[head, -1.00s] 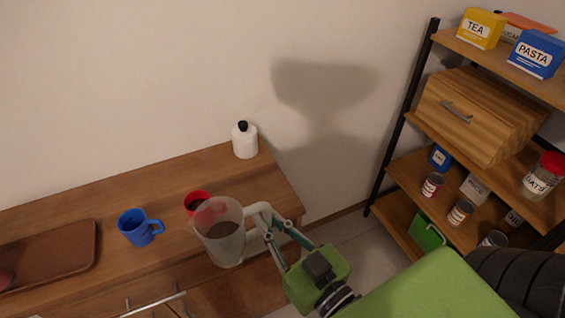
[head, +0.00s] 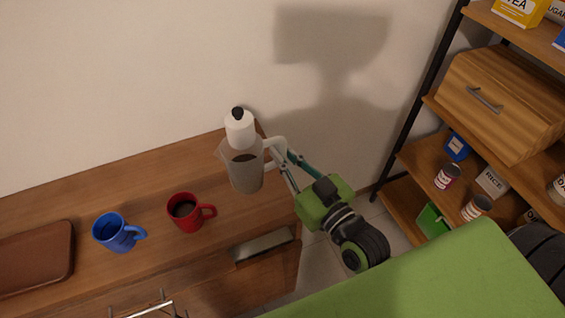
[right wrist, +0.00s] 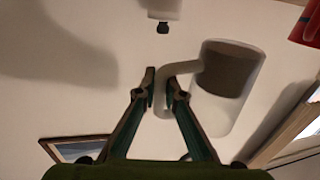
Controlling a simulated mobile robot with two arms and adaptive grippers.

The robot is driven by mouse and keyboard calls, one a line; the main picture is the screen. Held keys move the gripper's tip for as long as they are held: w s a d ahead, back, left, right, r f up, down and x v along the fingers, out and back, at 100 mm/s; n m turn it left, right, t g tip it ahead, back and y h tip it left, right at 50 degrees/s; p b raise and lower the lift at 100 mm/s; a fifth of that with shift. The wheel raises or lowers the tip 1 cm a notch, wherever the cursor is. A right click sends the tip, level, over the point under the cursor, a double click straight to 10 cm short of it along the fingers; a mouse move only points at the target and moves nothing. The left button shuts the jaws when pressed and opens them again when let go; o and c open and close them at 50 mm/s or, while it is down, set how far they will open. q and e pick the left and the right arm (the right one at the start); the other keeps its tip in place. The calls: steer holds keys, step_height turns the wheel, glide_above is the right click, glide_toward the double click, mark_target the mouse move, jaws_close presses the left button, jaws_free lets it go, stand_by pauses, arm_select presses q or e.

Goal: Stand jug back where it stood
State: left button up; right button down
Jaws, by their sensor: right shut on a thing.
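The clear jug (head: 246,178) holds dark liquid and is upright or nearly so, over the right end of the wooden counter. It also shows in the right wrist view (right wrist: 222,110), where the picture is upside down. My right gripper (head: 278,158) is shut on the jug's pale handle; its fingers pinch the handle in the right wrist view (right wrist: 160,84). I cannot tell whether the jug's base touches the counter. The red mug (head: 184,222) with dark liquid stands left of the jug. My left gripper is not in view.
A white bottle (head: 240,130) with a black cap stands behind the jug, its lower part covered by it. A blue mug (head: 116,235) and a brown tray (head: 35,262) are further left. A shelf rack (head: 425,95) is at right.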

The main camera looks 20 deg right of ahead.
steer(key=w+f, duration=0.1)
steer(key=w+d+f, duration=0.1)
steer(key=f, duration=0.1)
steer(key=w+f, duration=0.1)
steer(key=f, duration=0.1)
steer(key=shift+w+d, duration=0.2)
steer(key=shift+w, duration=0.1)
step_height(320, 180, down, 3)
steer(key=shift+w+d, duration=0.1)
steer(key=shift+w, duration=0.05)
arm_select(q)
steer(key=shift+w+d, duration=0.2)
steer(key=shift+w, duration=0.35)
arm_select(e)
steer(key=shift+f, duration=0.2)
steer(key=shift+f, duration=0.15)
steer(key=c, duration=2.1)
jaws_free()
steer(key=shift+c, duration=0.2)
